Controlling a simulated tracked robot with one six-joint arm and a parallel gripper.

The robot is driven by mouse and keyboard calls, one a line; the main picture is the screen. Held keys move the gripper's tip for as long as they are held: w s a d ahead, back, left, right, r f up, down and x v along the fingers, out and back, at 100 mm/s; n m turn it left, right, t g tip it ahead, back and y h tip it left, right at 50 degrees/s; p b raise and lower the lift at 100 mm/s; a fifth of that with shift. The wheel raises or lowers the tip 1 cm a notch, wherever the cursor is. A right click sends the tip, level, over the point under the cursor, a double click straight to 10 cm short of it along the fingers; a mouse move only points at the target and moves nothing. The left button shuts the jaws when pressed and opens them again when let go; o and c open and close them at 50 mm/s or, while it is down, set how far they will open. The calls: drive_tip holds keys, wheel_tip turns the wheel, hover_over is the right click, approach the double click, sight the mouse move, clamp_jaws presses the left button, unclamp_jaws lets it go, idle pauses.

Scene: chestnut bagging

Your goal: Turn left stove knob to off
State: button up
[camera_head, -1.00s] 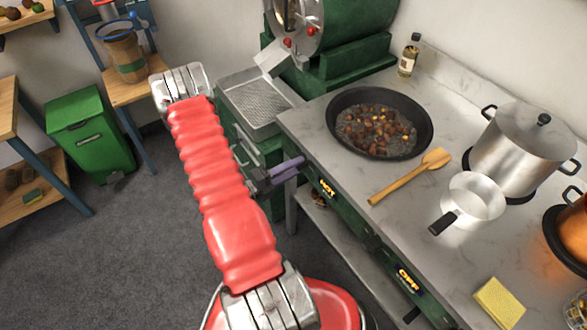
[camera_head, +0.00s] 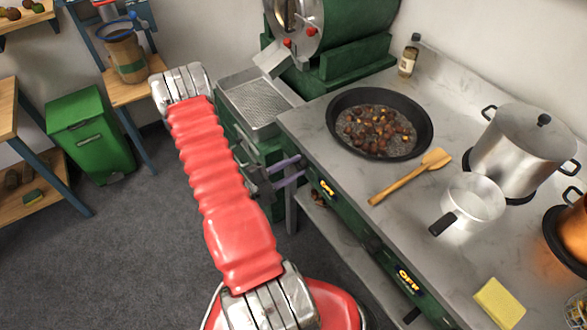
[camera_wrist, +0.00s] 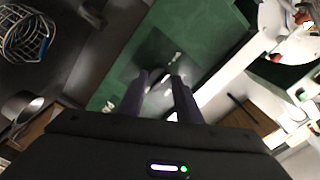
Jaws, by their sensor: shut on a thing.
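The stove's green front panel (camera_head: 350,222) carries a left lit label (camera_head: 327,188) that appears to read OFF and a right one (camera_head: 409,281) reading OFF. My gripper (camera_head: 303,166) is at the left end of this panel, beside the left label, its two purple fingers one above the other. In the wrist view, my gripper (camera_wrist: 160,84) has its fingers against the green panel (camera_wrist: 195,35), shut on the small left knob (camera_wrist: 157,77). The knob is mostly hidden between the fingers, so its pointer cannot be read.
A black pan of chestnuts (camera_head: 347,101) sits on the stove top (camera_head: 310,125), with a wooden spatula (camera_head: 405,178) beside it. A saucepan (camera_head: 474,200), a lidded pot (camera_head: 520,150) and a yellow sponge (camera_head: 499,303) stand further right. Open floor lies left of my arm.

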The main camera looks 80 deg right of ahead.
drive_tip(key=shift+w+f, duration=0.1)
drive_tip(key=o, duration=1)
drive_tip(key=shift+o, duration=0.2)
drive_tip(key=v, duration=1.3)
drive_tip(key=shift+w+a, duration=0.25)
drive_tip(key=shift+a, duration=0.05)
